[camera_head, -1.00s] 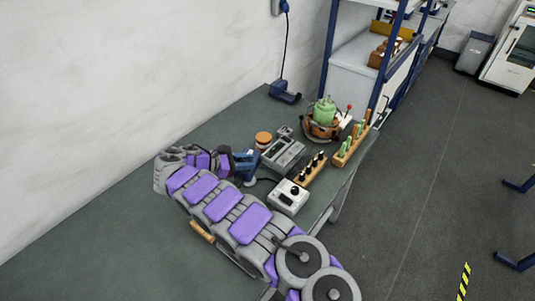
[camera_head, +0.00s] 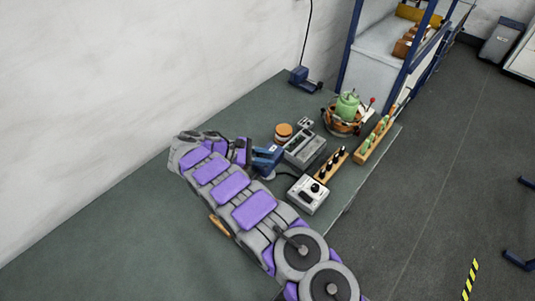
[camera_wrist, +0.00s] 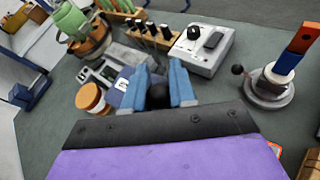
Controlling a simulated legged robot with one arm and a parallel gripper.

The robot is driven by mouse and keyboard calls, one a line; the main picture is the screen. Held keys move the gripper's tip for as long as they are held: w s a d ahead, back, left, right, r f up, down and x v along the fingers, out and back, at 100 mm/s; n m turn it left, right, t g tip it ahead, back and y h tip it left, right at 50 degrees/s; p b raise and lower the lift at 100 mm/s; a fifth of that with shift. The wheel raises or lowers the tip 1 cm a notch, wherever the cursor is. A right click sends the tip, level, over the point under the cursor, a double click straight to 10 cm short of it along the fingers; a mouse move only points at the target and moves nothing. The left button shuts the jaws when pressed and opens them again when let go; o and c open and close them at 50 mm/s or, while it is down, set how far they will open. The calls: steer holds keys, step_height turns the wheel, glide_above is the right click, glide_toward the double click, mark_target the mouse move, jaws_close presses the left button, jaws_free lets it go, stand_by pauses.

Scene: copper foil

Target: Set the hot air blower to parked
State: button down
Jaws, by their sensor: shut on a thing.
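The hot air blower appears to be the blue tool (camera_head: 267,158) at the end of my arm in the head view. In the wrist view its dark part (camera_wrist: 159,96) sits between my gripper's two blue fingers (camera_wrist: 160,86), and a blue body with a white label (camera_wrist: 123,86) shows past the left finger. My gripper is shut on it; the fingers hide much of the tool. A blue stand (camera_head: 303,79), with a cord above it, is at the table's far edge by the wall. It seems to be empty. It also shows at the left of the wrist view (camera_wrist: 34,88).
Close by are a grey instrument (camera_head: 305,149), an orange round container (camera_head: 283,131), a white control box (camera_head: 308,194) and a rack of black-handled tools (camera_head: 331,166). Behind are a green vessel (camera_head: 347,105) and another rack (camera_head: 374,139). A round-based stand (camera_wrist: 270,88) is at right in the wrist view.

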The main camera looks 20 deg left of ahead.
stand_by(0.4)
steer(key=c, duration=0.9)
jaws_free()
steer(key=shift+c, duration=0.2)
step_height(320, 180, up, 4)
steer(key=shift+f+p, duration=0.15)
steer(key=shift+p, duration=0.25)
steer(key=shift+s+d, duration=0.4)
steer(key=shift+s, duration=0.15)
steer(key=s+d+r, duration=0.1)
steer(key=s+d, duration=0.7)
steer(key=s, duration=0.3)
steer(key=shift+s+d+p, duration=0.3)
steer(key=shift+s+p, duration=0.05)
steer(key=shift+p, duration=0.05)
